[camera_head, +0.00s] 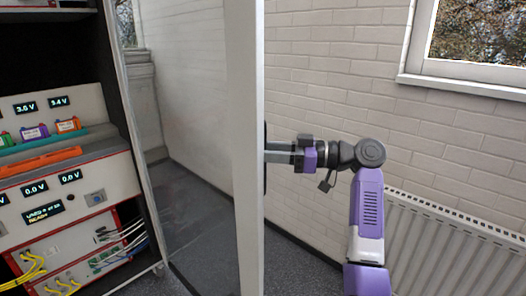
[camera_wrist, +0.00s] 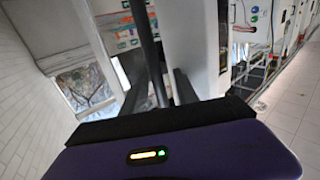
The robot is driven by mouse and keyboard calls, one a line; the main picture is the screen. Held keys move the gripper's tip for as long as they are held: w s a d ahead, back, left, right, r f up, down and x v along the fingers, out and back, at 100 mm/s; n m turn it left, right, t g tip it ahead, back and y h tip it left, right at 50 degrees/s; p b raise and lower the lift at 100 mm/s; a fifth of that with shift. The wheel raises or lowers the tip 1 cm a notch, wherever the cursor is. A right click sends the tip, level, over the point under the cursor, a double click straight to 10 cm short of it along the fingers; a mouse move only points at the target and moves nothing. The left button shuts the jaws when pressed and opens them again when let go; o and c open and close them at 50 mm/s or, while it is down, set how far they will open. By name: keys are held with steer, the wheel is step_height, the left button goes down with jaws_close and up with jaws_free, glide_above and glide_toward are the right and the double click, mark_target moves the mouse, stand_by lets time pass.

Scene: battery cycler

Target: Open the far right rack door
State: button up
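A dark handle (camera_head: 265,136) shows as a thin strip on the door's right face. My gripper (camera_head: 268,152) is at that handle, with its grey fingers reaching to the door from the right. In the wrist view, the fingers (camera_wrist: 162,88) lie by a long dark bar and the pale door panel (camera_wrist: 190,40). Whether they are closed on the handle is unclear.
The rack holds cycler units with lit displays, coloured cells and cables. A brick wall with a window (camera_head: 475,45) and a white radiator (camera_head: 450,245) stand on the right.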

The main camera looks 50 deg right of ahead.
steer(key=shift+s, duration=0.1)
steer(key=v, duration=0.7)
steer(key=shift+s+d+b, duration=0.2)
steer(key=shift+s+b, duration=0.05)
steer(key=shift+b, duration=0.2)
